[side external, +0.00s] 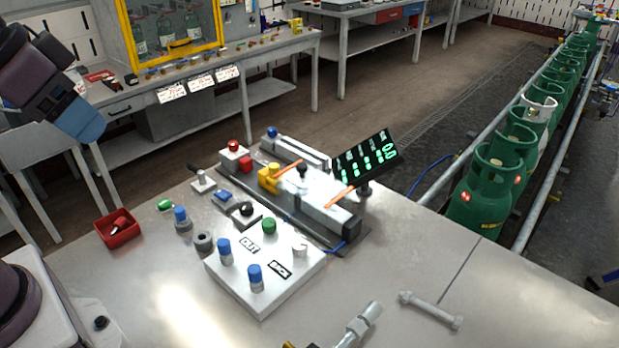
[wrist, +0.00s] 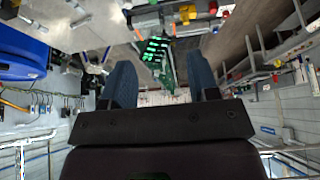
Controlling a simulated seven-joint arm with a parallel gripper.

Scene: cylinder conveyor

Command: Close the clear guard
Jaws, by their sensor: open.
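The conveyor unit (side external: 333,218) stands on the steel bench in the middle of the side view. A faint see-through patch with orange strips (side external: 341,197) beside it lies over the unit and seems to be the clear guard; its exact outline and angle are hard to tell. My gripper (side external: 83,122) hangs at the upper left of the side view, well apart from the unit. In the wrist view my gripper (wrist: 160,82) shows two blue fingers apart with nothing between them. The guard cannot be made out clearly in the wrist view.
A dark display with green digits (side external: 364,158) stands behind the unit. A red bin (side external: 117,228) sits at left. A metal bar (side external: 431,310) lies at right. Green gas cylinders (side external: 482,200) line the right side.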

